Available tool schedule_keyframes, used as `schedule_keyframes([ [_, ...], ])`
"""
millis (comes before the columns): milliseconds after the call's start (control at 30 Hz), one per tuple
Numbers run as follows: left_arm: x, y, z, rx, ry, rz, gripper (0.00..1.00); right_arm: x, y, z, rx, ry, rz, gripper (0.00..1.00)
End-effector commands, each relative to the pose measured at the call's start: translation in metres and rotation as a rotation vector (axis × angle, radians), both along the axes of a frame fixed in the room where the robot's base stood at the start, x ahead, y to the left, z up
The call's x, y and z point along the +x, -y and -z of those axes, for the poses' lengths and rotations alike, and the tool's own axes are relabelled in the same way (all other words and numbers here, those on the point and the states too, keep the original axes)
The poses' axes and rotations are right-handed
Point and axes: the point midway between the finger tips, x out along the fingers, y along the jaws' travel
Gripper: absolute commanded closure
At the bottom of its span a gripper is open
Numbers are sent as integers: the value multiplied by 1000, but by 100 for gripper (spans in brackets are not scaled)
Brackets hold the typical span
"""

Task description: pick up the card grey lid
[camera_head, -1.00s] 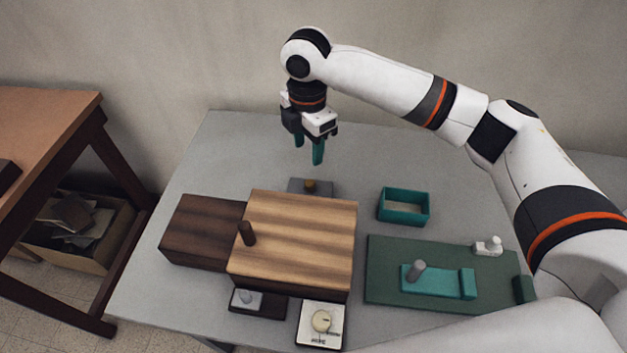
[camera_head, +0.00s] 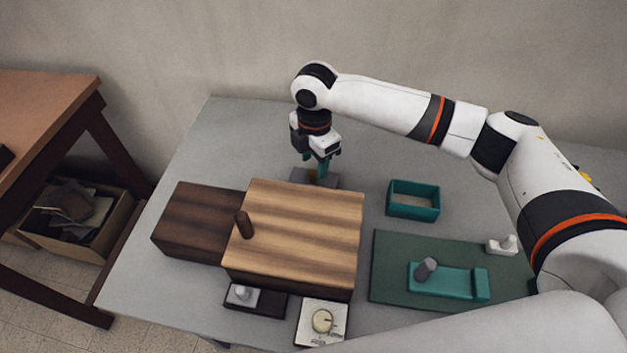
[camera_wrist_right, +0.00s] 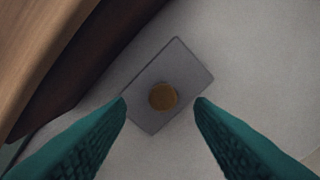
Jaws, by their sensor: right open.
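The card grey lid (camera_head: 330,181) is a flat grey rectangle with a round brownish knob, lying on the table behind the light wooden box. In the right wrist view the lid (camera_wrist_right: 168,70) lies below my gripper, with its knob (camera_wrist_right: 163,96) centred between the fingers. My right gripper (camera_head: 317,175) points down over the lid with its teal fingers at the knob in the head view. In the right wrist view the right gripper (camera_wrist_right: 161,101) is open, one finger on each side of the knob. Whether the fingers touch the lid cannot be told. My left gripper is not in view.
A striped wooden box (camera_head: 295,230) with a dark handle and a dark wooden block (camera_head: 195,225) stand in front of the lid. A teal open box (camera_head: 413,214) and a green board (camera_head: 390,285) are to the right. The table (camera_head: 240,130) is clear at the back left.

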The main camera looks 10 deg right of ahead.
Motion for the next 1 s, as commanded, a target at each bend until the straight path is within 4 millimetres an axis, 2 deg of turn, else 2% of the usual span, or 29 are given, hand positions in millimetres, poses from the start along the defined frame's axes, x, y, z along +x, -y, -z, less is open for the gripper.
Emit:
schedule_keyframes([
  [200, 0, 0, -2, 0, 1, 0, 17, 3, -1, 33, -2, -4, 0, 52],
  [300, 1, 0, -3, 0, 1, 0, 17, 2, -1, 43, -2, -2, -1, 52],
  [567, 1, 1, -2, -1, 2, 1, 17, 2, -1, 45, 0, -1, -1, 52],
  [867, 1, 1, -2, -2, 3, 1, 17, 3, -1, 45, -1, -1, -1, 99],
  [1000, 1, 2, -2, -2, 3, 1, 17, 3, -1, 45, -1, -1, -1, 100],
])
